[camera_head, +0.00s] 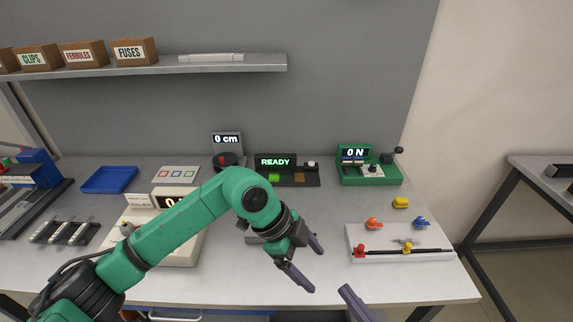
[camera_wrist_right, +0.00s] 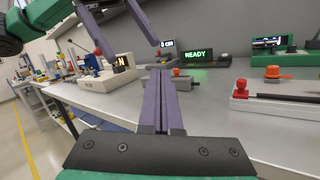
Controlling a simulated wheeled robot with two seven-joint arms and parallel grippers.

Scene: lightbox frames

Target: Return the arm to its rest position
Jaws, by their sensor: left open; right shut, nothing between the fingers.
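My left arm (camera_head: 185,228), green with black joints, reaches in from the left over the bench. Its gripper (camera_head: 313,268) is open and empty, its two purple fingers apart above the front middle of the bench. The left gripper's purple fingers (camera_wrist_right: 118,28) also show at the top of the right wrist view. My right gripper (camera_head: 347,291) shows only as purple fingertips at the bottom edge of the head view, right of the left gripper. In the right wrist view the right gripper (camera_wrist_right: 164,73) is shut, its fingers together with nothing between them.
The left arm partly hides a white scale (camera_head: 180,251). A white board (camera_head: 368,254) with coloured knobs lies right of the grippers. A READY panel (camera_head: 275,162), a green 0 N tester (camera_head: 370,174) and a blue tray (camera_head: 110,180) stand behind. The bench front between grippers and board is bare.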

